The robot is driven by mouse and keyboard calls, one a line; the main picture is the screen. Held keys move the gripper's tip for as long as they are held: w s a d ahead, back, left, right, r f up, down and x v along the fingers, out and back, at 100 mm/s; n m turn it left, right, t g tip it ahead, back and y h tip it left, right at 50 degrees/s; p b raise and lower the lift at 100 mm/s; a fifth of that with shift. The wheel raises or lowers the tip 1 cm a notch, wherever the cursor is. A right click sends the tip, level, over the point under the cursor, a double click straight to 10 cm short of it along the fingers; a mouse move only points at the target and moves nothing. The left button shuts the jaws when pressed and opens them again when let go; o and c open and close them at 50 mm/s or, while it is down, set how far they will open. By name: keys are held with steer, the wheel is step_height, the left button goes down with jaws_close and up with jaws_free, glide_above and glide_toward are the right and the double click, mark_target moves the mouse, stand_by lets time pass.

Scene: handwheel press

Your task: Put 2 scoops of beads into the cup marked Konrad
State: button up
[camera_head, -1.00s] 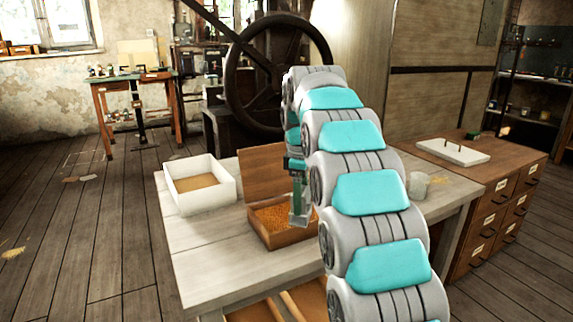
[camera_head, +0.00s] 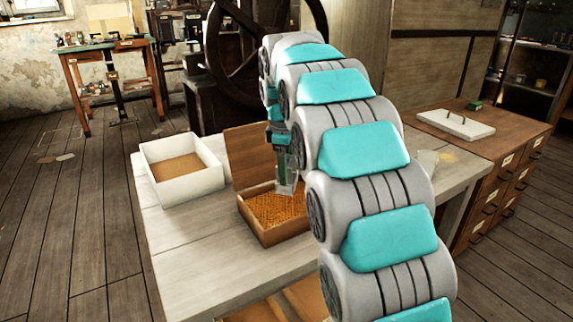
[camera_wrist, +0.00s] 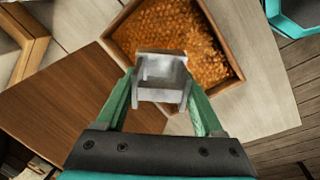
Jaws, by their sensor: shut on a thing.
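My gripper (camera_wrist: 160,84) is shut on a grey scoop (camera_wrist: 160,66), held between its green fingers. In the head view my gripper (camera_head: 279,146) points down with the scoop (camera_head: 287,182) over the open wooden box of beads (camera_head: 268,238). Orange beads (camera_wrist: 172,30) lie in the box under the scoop. I cannot see any beads in the scoop, and its inside is not clear. A pale cup (camera_head: 426,160) stands at the right of the table, partly hidden by my arm. No name on it is readable.
A white box (camera_head: 190,188) with a tan filling stands left of the bead box. The wooden lid (camera_head: 248,155) stands up behind the beads. A drawer cabinet (camera_head: 505,165) with a white handled board (camera_head: 456,124) is at right. The table's front left is clear.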

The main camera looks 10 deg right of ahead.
mark_target(284, 194)
steer(key=f+b, duration=0.1)
steer(key=s+f+t+b, duration=0.1)
steer(key=f+b, duration=0.1)
steer(key=shift+a+f+h, duration=0.15)
steer(key=shift+a+h, duration=0.05)
steer(key=shift+h, duration=0.2)
steer(key=shift+s+a+f+t+b, duration=0.1)
steer(key=shift+t+b, duration=0.2)
steer(key=shift+b, duration=0.05)
steer(key=shift+s+a+f+b, duration=0.15)
steer(key=shift+s+f+b, duration=0.1)
steer(key=shift+f, duration=0.4)
steer(key=shift+s+a+f+b, duration=0.1)
steer(key=shift+s+f, duration=0.1)
steer(key=shift+f, duration=0.4)
steer(key=shift+s+r, duration=0.1)
